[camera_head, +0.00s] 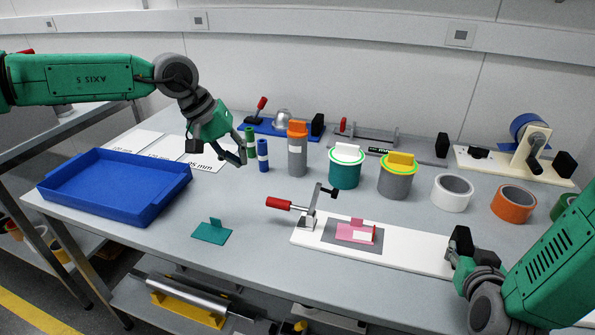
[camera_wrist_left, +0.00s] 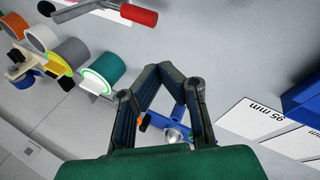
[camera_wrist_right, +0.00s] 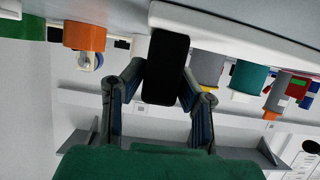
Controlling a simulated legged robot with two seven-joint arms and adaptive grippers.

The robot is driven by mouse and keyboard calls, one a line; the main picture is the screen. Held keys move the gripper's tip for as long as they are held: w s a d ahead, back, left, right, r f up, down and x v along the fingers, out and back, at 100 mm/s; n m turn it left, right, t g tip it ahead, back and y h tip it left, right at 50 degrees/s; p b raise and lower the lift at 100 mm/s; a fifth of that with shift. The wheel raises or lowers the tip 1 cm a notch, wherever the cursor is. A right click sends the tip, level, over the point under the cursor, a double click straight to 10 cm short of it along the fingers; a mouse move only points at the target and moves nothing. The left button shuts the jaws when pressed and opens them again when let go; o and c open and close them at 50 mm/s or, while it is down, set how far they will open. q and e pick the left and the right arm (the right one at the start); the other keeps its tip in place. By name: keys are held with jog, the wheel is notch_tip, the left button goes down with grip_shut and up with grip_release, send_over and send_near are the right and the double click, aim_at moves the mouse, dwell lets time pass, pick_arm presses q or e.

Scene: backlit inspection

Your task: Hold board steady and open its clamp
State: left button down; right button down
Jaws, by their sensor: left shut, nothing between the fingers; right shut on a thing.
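The white board (camera_head: 410,258) lies on the table and bears a grey pad with a pink part (camera_head: 355,232). Its clamp (camera_head: 309,219) stands at the board's left end. The red handle (camera_head: 278,204) points left, roughly level, and the clamp arm (camera_head: 319,197) stands raised, clear of the pink part. The handle also shows in the left wrist view (camera_wrist_left: 138,16). My right gripper (camera_head: 461,245) is shut on the black block (camera_wrist_right: 166,68) at the board's right end. My left gripper (camera_head: 240,157) is shut and empty, above the table, left of and behind the clamp.
A blue tray (camera_head: 120,212) stands at the left and a teal part (camera_head: 211,231) lies in front. Bottles, including a grey one (camera_head: 297,158), lidded tubs (camera_head: 346,170) and tape rolls (camera_head: 452,193) stand behind the board. Other fixtures line the back. The table between tray and clamp is mostly clear.

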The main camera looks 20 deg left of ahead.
pick_arm(q)
jog(key=shift+s+a+r, duration=0.2)
jog(key=shift+a+r, duration=0.25)
jog(key=shift+a, duration=0.05)
jog(key=shift+s+a+r, duration=0.15)
jog(key=shift+a+r, duration=0.25)
jog(key=shift+a, duration=0.1)
pick_arm(e)
jog(key=c, duration=1.1)
grip_release()
jog(key=shift+c, duration=0.2)
